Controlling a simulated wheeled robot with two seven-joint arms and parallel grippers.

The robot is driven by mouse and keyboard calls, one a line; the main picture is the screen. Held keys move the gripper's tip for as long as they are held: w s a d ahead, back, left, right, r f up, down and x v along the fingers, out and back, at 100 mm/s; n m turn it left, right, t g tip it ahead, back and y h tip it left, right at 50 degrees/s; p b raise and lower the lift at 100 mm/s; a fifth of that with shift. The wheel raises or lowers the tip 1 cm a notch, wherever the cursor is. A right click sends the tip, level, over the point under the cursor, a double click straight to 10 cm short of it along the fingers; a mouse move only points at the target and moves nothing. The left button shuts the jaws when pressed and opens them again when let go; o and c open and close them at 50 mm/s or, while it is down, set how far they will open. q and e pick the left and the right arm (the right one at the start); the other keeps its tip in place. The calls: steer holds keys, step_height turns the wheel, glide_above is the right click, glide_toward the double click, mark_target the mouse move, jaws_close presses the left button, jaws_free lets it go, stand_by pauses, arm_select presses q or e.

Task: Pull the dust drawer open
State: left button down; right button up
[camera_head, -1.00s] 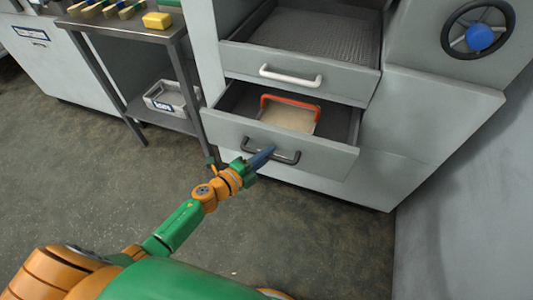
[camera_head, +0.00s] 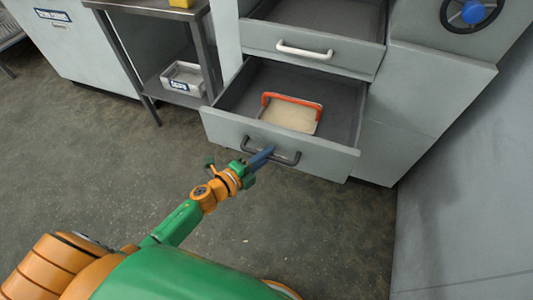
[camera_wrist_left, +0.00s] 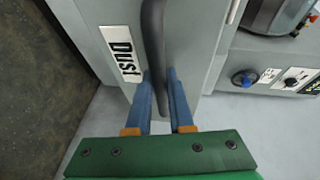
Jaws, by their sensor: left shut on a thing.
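The dust drawer (camera_head: 230,132) is the lower grey drawer of the cabinet and stands pulled out. Its dark bar handle (camera_head: 284,159) is on the front. In the left wrist view the handle (camera_wrist_left: 153,50) runs beside a "Dust" label (camera_wrist_left: 120,52). My left gripper (camera_head: 264,154) is shut on the handle, with its blue fingers on either side of it; it also shows in the left wrist view (camera_wrist_left: 163,92). Inside the drawer lies a pale tray or block (camera_head: 290,117) with an orange-red handle (camera_head: 292,98). My right gripper is not in view.
An upper drawer (camera_head: 345,57) with a white handle (camera_head: 304,51) is also open above. A metal table (camera_head: 150,8) with a grey bin (camera_head: 184,77) on its shelf stands at left. A wall is at right. The floor (camera_head: 90,150) in front is clear.

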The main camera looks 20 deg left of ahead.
arm_select(q)
steer(key=c, duration=0.8)
jaws_free()
steer(key=v, duration=0.7)
steer(key=shift+p, duration=0.45)
